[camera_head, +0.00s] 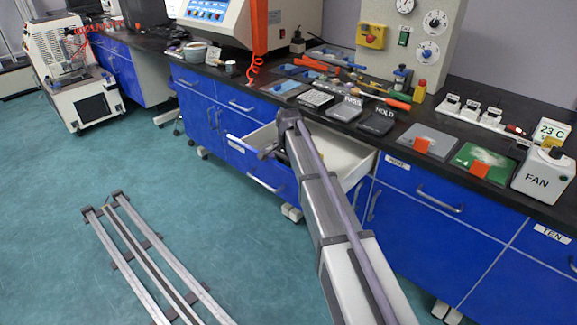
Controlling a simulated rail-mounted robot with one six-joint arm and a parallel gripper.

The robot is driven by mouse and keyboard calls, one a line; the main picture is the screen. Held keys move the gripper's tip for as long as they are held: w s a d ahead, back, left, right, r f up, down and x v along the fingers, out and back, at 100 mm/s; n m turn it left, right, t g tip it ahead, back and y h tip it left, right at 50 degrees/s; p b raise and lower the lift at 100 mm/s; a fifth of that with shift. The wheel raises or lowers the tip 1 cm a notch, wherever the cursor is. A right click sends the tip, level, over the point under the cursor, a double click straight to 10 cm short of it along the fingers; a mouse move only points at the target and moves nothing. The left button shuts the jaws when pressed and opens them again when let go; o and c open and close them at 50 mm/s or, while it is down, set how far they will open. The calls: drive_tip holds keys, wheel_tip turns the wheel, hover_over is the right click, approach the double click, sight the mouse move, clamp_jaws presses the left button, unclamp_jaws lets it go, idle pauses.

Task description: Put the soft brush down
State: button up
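My arm reaches up from the bottom right to an open drawer (345,159) in the blue bench. My gripper (268,153) is at its far end, over the drawer's left part near the front edge. The gripper is small and dark here, partly hidden by my own arm, so its fingers and anything between them cannot be made out. I cannot pick out the soft brush for certain. Several long-handled tools (385,97) with orange, green and wooden parts lie on the dark benchtop behind the drawer.
The dark benchtop (480,135) carries a PASS plate (346,107), a HOLD plate (377,122), a grey plate (428,140), a green plate (484,163) and a FAN box (543,174). An orange coiled cord (257,45) hangs at the back. Floor rails (150,262) lie at left; surrounding floor is clear.

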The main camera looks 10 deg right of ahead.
drive_tip(key=r+p, duration=1.2)
drive_tip(key=shift+s+r, duration=0.15)
drive_tip(key=shift+s, duration=0.2)
drive_tip(key=s+n, duration=1.1)
drive_tip(key=s, duration=2.1)
wheel_tip(320, 180, up, 11)
drive_tip(key=p, duration=1.1)
drive_tip(key=shift+w+f, duration=0.2)
drive_tip(key=shift+w, duration=0.1)
drive_tip(key=shift+o, duration=0.5)
drive_tip(key=shift+f, duration=0.1)
